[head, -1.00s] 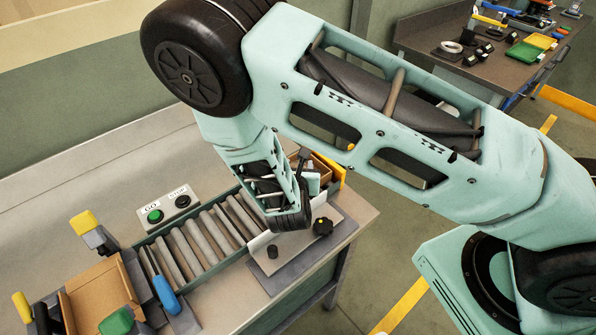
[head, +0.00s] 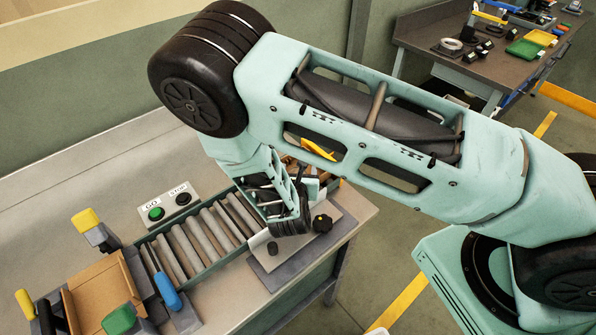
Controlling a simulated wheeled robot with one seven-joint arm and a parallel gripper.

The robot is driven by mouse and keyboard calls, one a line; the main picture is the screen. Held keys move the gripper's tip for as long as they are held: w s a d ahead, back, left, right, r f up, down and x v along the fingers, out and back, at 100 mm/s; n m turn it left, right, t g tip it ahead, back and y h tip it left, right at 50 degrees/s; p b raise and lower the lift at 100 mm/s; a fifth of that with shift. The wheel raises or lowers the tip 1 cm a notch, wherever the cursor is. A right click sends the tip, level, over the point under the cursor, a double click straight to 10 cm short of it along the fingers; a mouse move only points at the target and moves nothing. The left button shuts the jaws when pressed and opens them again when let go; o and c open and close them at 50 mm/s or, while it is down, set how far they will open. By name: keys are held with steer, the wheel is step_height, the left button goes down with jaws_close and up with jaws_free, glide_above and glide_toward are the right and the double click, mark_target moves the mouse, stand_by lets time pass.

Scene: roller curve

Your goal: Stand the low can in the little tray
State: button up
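I cannot make out a low can in the head view. An open brown tray-like box (head: 92,296) sits at the conveyor's left end. Another brown edge (head: 331,184) shows behind my wrist, mostly hidden. My arm folds down over the bench's right end. My gripper is largely hidden by my wrist, its fingers and anything between them unseen.
A roller conveyor (head: 205,238) runs along the bench. Behind it is a GO/STOP button box (head: 168,206). A black star knob (head: 322,223) stands right of my wrist. The bench's back left is clear.

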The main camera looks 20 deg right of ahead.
steer(key=shift+r, duration=0.1)
steer(key=b+v, duration=0.3)
steer(key=v, duration=0.8)
steer(key=shift+s+a+r+b, duration=0.15)
steer(key=shift+s+r+b, duration=0.1)
steer(key=shift+s+b, duration=0.05)
steer(key=s+d+r+m+g+h, duration=0.2)
steer(key=s+d+r+m+g, duration=0.4)
steer(key=s+r+m+g, duration=0.55)
steer(key=s+a+r+m+y, duration=0.5)
steer(key=a+r+m+y, duration=0.1)
steer(key=m, duration=0.5)
steer(key=shift+s+a+r+g+y, duration=0.3)
steer(key=shift+a+y, duration=0.45)
steer(key=shift+y, duration=0.65)
steer(key=shift+f, duration=0.1)
